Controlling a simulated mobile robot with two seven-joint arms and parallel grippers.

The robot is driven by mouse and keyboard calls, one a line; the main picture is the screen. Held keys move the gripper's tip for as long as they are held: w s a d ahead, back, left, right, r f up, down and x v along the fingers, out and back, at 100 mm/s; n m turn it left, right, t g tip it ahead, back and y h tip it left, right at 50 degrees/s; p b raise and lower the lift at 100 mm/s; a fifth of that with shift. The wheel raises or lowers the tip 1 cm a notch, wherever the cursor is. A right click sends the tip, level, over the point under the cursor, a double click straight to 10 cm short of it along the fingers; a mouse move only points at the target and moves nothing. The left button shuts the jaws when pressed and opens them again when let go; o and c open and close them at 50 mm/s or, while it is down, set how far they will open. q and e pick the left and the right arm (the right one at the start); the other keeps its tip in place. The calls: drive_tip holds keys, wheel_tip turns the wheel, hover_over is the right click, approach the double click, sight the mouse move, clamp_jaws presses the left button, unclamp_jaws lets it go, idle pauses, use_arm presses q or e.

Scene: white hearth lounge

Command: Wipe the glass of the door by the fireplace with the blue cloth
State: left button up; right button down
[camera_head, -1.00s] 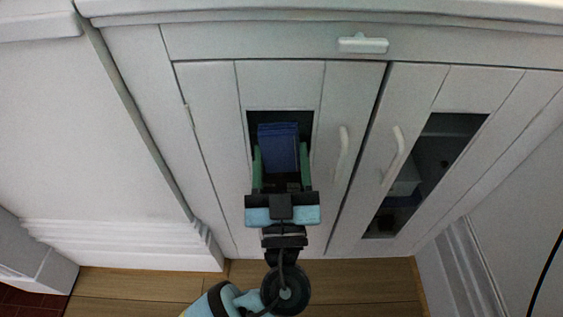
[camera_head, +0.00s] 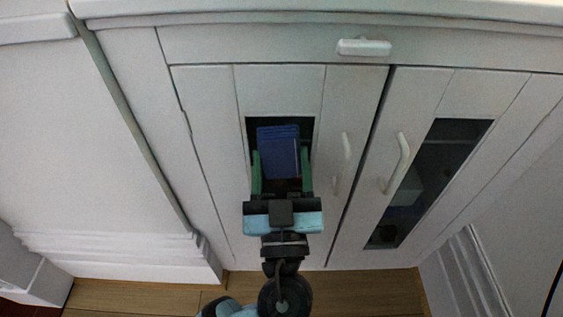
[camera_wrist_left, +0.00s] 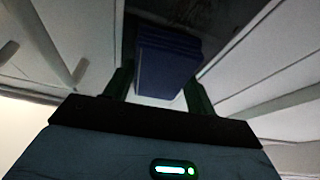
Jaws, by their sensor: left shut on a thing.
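The blue cloth (camera_head: 279,152) is a folded pad held between the green fingers of my left gripper (camera_head: 281,165). The gripper is shut on it. The cloth is in front of the dark glass (camera_head: 308,124) of the left cabinet door (camera_head: 208,150) and covers most of it. In the left wrist view the cloth (camera_wrist_left: 168,62) is between the fingertips, with the dark glass (camera_wrist_left: 175,12) behind it. I cannot tell whether the cloth touches the glass. My right gripper is not in view.
The right cabinet door has its own glass pane (camera_head: 450,150) and a white handle (camera_head: 396,163). The left door's handle (camera_head: 346,155) is just right of my gripper. A drawer knob (camera_head: 364,47) is above. White fireplace panelling (camera_head: 100,180) is at the left. Wooden floor (camera_head: 370,292) shows below.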

sight(280, 185)
use_arm(q)
drive_tip(key=shift+f+b, duration=0.4)
drive_tip(key=shift+b, duration=0.15)
drive_tip(key=shift+f, duration=0.7)
drive_tip(key=shift+w+f, duration=0.1)
drive_tip(key=shift+f, duration=1.45)
drive_tip(key=shift+f, duration=0.1)
drive_tip(key=shift+f, duration=1.45)
drive_tip(key=shift+f, duration=1.5)
